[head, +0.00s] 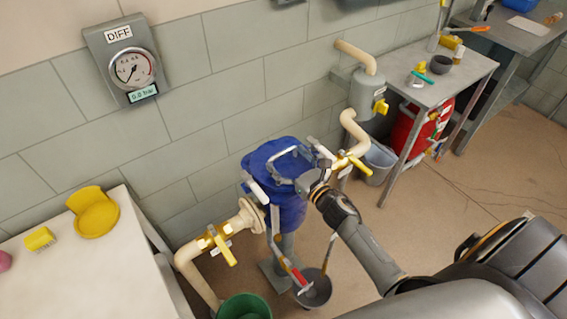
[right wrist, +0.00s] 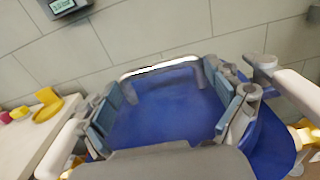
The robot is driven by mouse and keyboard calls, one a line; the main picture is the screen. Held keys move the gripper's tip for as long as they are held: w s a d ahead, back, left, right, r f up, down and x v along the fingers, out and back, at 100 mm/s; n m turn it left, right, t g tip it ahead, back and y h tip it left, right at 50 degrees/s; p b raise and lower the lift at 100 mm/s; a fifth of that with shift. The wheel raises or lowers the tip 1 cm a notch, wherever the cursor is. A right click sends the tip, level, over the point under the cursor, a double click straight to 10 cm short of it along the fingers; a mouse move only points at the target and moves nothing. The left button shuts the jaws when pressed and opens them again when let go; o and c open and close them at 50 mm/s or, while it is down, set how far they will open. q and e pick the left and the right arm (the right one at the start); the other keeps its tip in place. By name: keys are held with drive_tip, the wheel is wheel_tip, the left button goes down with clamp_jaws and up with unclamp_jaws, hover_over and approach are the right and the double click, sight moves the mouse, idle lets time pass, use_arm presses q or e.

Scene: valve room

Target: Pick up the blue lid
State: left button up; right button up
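The blue lid (head: 262,164) sits on top of the blue vessel (head: 290,214) in the middle of the head view. In the right wrist view the lid (right wrist: 165,110) fills the middle, with its grey bar handle (right wrist: 160,68) standing up at the far side. My right gripper (head: 292,163) is over the lid. In the wrist view its two fingers (right wrist: 168,108) are spread wide, one towards each end of the handle, with nothing visibly clamped between them. Whether a finger touches the handle I cannot tell. My left gripper is not in view.
White clamp handles (head: 257,192) stick out on both sides of the vessel. Yellow-handled valves (head: 222,246) sit on pipes left and right. A green bucket (head: 244,307) and a grey bucket (head: 313,288) stand below. A white table (head: 85,275) with a yellow part is at left.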

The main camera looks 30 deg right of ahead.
drive_tip(key=shift+s+r, duration=0.2)
drive_tip(key=shift+s, duration=0.05)
drive_tip(key=c, duration=1.1)
drive_tip(key=shift+w+f, duration=0.1)
drive_tip(key=shift+w, duration=0.1)
clamp_jaws()
drive_tip(key=shift+w+f, duration=0.15)
drive_tip(key=shift+w, duration=0.2)
drive_tip(key=shift+s+r, duration=0.15)
drive_tip(key=shift+r, duration=0.2)
